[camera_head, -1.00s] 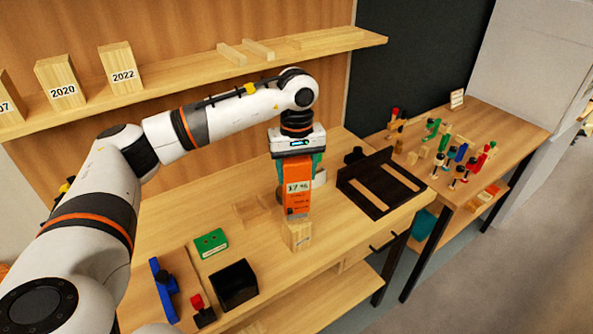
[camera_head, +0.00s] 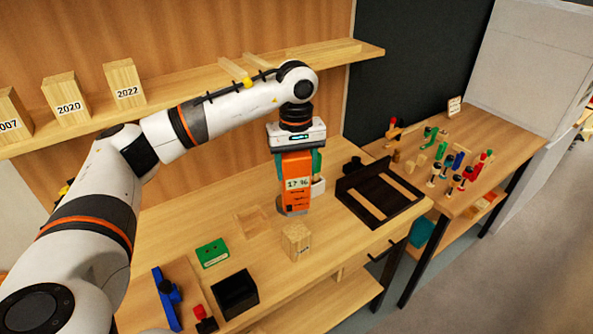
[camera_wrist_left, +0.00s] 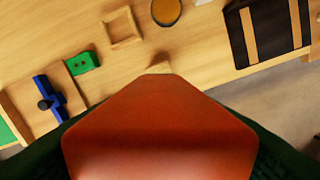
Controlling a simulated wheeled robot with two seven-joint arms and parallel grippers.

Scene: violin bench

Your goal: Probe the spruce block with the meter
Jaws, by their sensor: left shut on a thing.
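The meter (camera_head: 295,190) is an orange box with a white display that appears to read 17 %. My left gripper (camera_head: 297,163) is shut on it and holds it upright above the bench. A pale wooden block (camera_head: 297,241), which I take for the spruce block, stands on the bench in front of the meter. Its face has small, unreadable marking. A gap shows between the meter's lower end and the block. In the left wrist view the meter (camera_wrist_left: 160,130) fills the middle and hides most of the block (camera_wrist_left: 160,68). My right gripper is out of view.
On the bench are a green box (camera_head: 212,252), a black open box (camera_head: 236,292), a blue tool (camera_head: 168,298), a shallow wooden tray (camera_head: 253,222) and a dark slotted rack (camera_head: 378,193). Dated blocks (camera_head: 124,82) stand on the shelf. Bare bench lies right of the block.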

